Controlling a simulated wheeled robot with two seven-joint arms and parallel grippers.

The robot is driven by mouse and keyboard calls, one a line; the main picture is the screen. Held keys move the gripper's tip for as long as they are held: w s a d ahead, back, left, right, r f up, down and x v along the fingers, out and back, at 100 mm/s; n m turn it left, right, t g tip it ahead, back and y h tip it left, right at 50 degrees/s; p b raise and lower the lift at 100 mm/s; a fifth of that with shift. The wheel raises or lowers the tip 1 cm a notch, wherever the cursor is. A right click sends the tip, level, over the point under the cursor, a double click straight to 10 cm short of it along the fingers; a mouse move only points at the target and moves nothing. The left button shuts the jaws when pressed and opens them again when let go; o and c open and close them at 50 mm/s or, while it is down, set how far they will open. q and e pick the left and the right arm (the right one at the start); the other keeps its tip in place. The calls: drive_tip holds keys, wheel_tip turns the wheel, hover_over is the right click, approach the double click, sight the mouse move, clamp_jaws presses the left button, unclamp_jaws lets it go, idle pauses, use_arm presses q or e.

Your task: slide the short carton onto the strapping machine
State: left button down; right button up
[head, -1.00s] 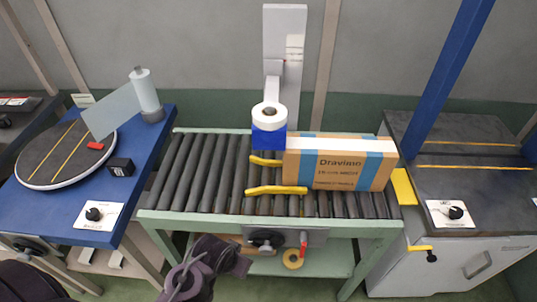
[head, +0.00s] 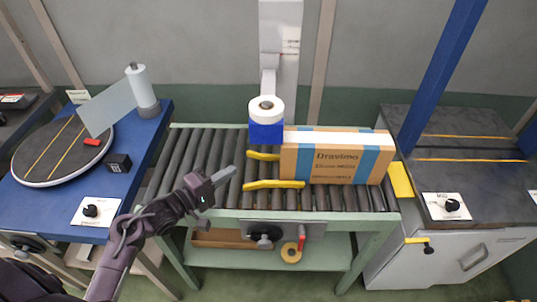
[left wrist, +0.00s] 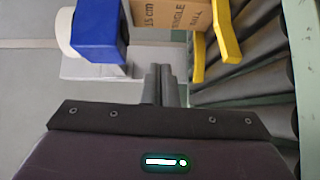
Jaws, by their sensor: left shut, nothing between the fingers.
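The short carton (head: 338,166) is a brown box with blue bands and dark print. It lies on the right part of the roller conveyor (head: 215,155), to the right of the tape head. Part of it also shows at the top of the left wrist view (left wrist: 168,14). The strapping machine (head: 460,165), with a dark top and a blue arch, stands to the right of the conveyor. My left gripper (head: 224,175) is shut and empty above the rollers, left of the carton and apart from it. It also shows in the left wrist view (left wrist: 160,75). My right gripper is not in view.
A tape head with a white roll and blue block (head: 266,122) stands left of the carton. Yellow guides (head: 273,184) sit beside it. A yellow plate (head: 400,180) lies between conveyor and strapping machine. A blue table with a turntable (head: 50,150) is at left.

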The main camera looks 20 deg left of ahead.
use_arm(q)
drive_tip(key=s+d+p+x, duration=0.1)
drive_tip(key=d+x, duration=0.1)
drive_tip(key=x, duration=1)
drive_tip(key=shift+d+r, duration=0.25)
drive_tip(key=shift+d, duration=0.15)
drive_tip(key=shift+w, duration=0.1)
